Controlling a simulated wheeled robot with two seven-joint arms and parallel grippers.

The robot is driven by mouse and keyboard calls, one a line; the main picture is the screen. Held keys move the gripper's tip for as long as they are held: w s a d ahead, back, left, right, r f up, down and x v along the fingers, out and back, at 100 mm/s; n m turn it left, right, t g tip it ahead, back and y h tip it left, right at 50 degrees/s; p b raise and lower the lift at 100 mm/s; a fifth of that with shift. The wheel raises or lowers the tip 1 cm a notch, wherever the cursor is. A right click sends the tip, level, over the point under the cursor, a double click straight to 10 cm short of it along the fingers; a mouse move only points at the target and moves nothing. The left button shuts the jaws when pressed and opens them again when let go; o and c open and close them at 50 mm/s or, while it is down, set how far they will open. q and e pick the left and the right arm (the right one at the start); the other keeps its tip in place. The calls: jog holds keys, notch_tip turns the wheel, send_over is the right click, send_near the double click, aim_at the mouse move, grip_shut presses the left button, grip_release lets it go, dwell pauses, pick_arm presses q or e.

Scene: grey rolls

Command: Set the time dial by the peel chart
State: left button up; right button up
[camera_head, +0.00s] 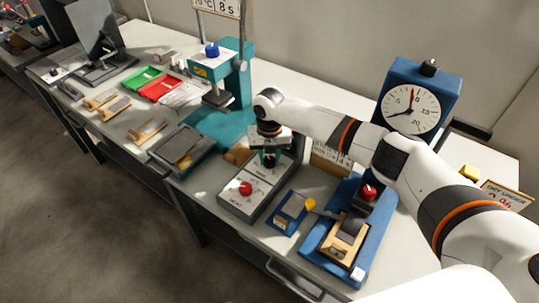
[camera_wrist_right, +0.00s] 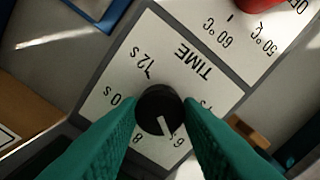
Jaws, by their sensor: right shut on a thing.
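The time dial (camera_wrist_right: 160,108) is a round black knob on a white panel labelled TIME (camera_wrist_right: 195,62) in the right wrist view. My right gripper (camera_wrist_right: 160,112) is shut on it, a green finger on each side. Its white mark points down and slightly right, between the partly covered 8 and 6 labels; 12 s is at upper left. In the head view my right gripper (camera_head: 269,158) is over the far end of the grey control box (camera_head: 238,205) and hides the dial. A card on a pole (camera_head: 217,5), cut off at the top, shows "70°C" and "8 s". My left gripper is out of view.
A red knob (camera_head: 245,188) sits on the same box, beside temperature marks. A teal press (camera_head: 236,80) and trays are to the left.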

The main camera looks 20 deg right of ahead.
aim_at(270, 159)
jog(key=shift+r+m+p, duration=0.2)
jog(key=shift+m+p, duration=0.7)
jog(key=shift+m, duration=0.2)
jog(key=m+p, duration=0.2)
jog(key=m, duration=0.1)
jog(key=shift+m, duration=0.3)
jog(key=m+p, duration=0.2)
jog(key=m, duration=0.2)
jog(key=shift+w+m+p, duration=0.1)
jog(key=shift+m+p, duration=0.4)
jog(key=shift+m, duration=0.3)
jog(key=shift+f, duration=0.1)
jog(key=o, duration=1)
notch_tip(270, 159, up, 12)
jog(key=shift+b, duration=1.1)
